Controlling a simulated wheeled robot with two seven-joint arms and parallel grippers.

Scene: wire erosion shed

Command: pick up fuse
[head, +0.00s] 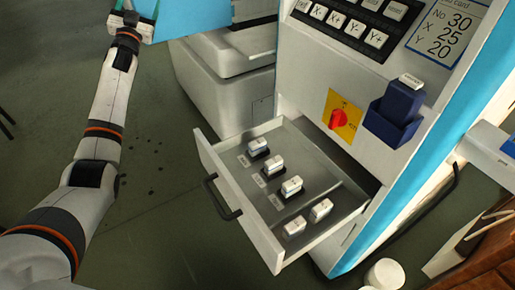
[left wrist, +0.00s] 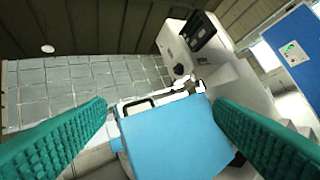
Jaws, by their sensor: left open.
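Several small white blocks that look like fuses lie in an open grey drawer (head: 231,189) in the head view. Three of them, the back fuse (head: 258,145), the middle fuse (head: 275,163) and the front fuse (head: 291,186), sit in dark holders in a row. Two more, a left fuse (head: 294,228) and a right fuse (head: 320,209), lie in the nearer part of the drawer. My left gripper (head: 140,8) is at the top left edge, well away from the drawer. In the left wrist view its green ribbed fingers (left wrist: 160,130) are wide apart with nothing gripped. My right gripper is not visible.
A dark blue holder (head: 393,113) with a white piece on top (head: 411,81) is fixed to the machine front, beside a red rotary switch (head: 338,119). A black handle (head: 219,199) juts from the drawer. A light blue panel (left wrist: 170,137) lies beyond the left fingers. The floor left of the drawer is clear.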

